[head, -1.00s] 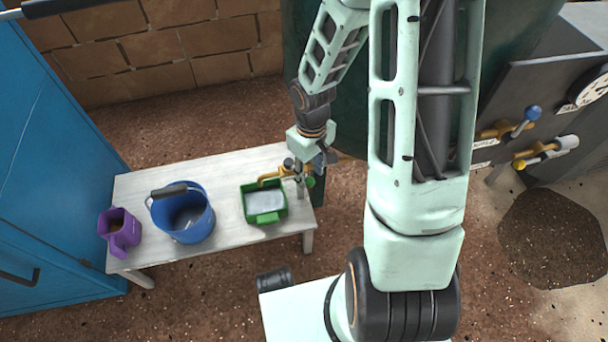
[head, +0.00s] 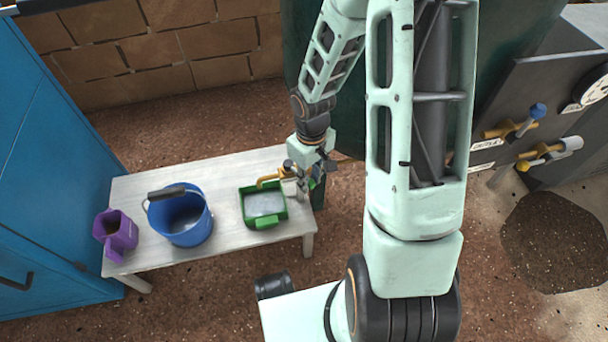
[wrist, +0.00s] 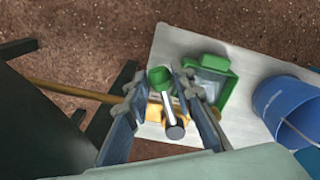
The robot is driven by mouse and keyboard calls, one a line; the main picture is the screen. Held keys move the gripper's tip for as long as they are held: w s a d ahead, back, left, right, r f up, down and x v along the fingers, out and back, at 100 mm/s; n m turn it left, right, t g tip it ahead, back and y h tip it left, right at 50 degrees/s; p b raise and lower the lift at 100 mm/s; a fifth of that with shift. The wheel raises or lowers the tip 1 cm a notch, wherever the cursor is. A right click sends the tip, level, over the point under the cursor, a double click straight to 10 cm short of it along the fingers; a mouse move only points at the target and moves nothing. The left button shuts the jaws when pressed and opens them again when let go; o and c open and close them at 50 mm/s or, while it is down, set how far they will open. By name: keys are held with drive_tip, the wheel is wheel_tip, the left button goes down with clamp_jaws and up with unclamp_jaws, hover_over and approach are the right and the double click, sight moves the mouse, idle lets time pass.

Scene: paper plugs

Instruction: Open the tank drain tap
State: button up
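The brass drain tap (head: 272,178) reaches out over the green tray (head: 264,221) at the right end of the white table. In the wrist view the tap's handle (wrist: 167,108) is a pale bar with a green end and a dark end. My gripper (wrist: 160,82) is open, with one finger on each side of the handle; I cannot tell whether either touches it. In the head view my gripper (head: 312,178) is over the tap and partly hides it. The dark green tank (head: 515,35) stands behind my arm.
A blue bucket (head: 180,222) and a purple jug (head: 117,232) stand on the table (head: 150,185). A blue cabinet (head: 50,150) is at the left. A brown pipe (wrist: 75,92) runs from the tank side.

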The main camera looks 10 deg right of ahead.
idle(0.3)
drive_tip(key=shift+w+d+r+n+p, duration=0.25)
drive_tip(key=shift+d+n+p, duration=0.25)
drive_tip(key=shift+n+p, duration=0.3)
drive_tip(key=shift+w+d+f+n+p, duration=0.25)
drive_tip(key=shift+w+d+n+p, duration=0.2)
drive_tip(key=shift+n, duration=0.35)
